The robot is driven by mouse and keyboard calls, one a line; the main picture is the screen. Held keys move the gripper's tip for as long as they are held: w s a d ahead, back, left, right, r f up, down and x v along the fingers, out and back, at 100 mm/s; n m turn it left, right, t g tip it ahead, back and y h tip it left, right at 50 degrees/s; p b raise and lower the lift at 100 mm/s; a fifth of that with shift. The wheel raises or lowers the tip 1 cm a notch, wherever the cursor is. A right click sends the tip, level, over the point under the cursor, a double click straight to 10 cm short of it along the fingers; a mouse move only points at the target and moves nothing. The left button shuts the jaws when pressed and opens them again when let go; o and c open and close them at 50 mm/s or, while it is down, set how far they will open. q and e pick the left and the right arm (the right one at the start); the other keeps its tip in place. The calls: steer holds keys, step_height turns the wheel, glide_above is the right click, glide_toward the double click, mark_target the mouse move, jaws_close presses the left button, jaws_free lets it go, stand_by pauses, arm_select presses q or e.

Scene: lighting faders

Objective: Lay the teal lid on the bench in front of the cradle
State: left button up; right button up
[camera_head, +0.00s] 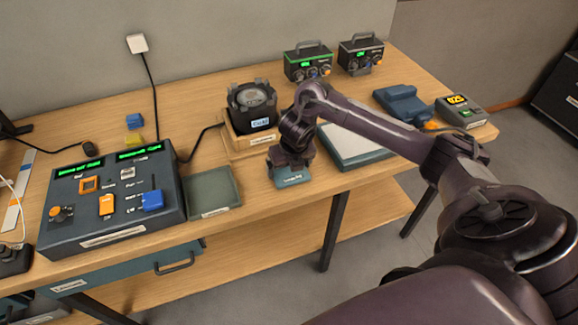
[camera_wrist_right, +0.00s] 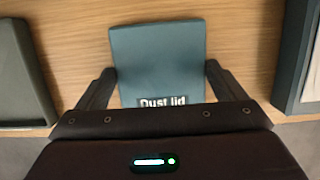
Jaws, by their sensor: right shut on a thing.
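The teal lid (camera_head: 292,178), labelled "Dust lid", is at the front part of the bench (camera_head: 254,199). It fills the middle of the right wrist view (camera_wrist_right: 158,55), flat side up. My right gripper (camera_head: 290,166) is above it, with its fingers (camera_wrist_right: 158,75) shut on the lid's two sides. I cannot tell whether the lid touches the bench or hangs just above it. The wooden cradle (camera_head: 237,143) stands behind and left of the lid and holds a dark round device (camera_head: 252,101). My left gripper is not in view.
A grey-green tray (camera_head: 212,190) lies left of the lid. A pale-topped teal-edged panel (camera_head: 350,147) lies to the right, partly behind my arm. A fader console (camera_head: 110,198) stands at the left. The bench's front edge is close to the lid.

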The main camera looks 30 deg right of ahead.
steer(key=shift+f, duration=0.1)
steer(key=o, duration=0.8)
steer(key=shift+c, duration=0.2)
steer(key=shift+r, duration=0.25)
steer(key=v, duration=0.2)
steer(key=shift+r, duration=0.35)
steer(key=p+v, duration=0.4)
steer(key=v, duration=0.5)
steer(key=shift+s, duration=0.2)
steer(key=shift+a, duration=0.1)
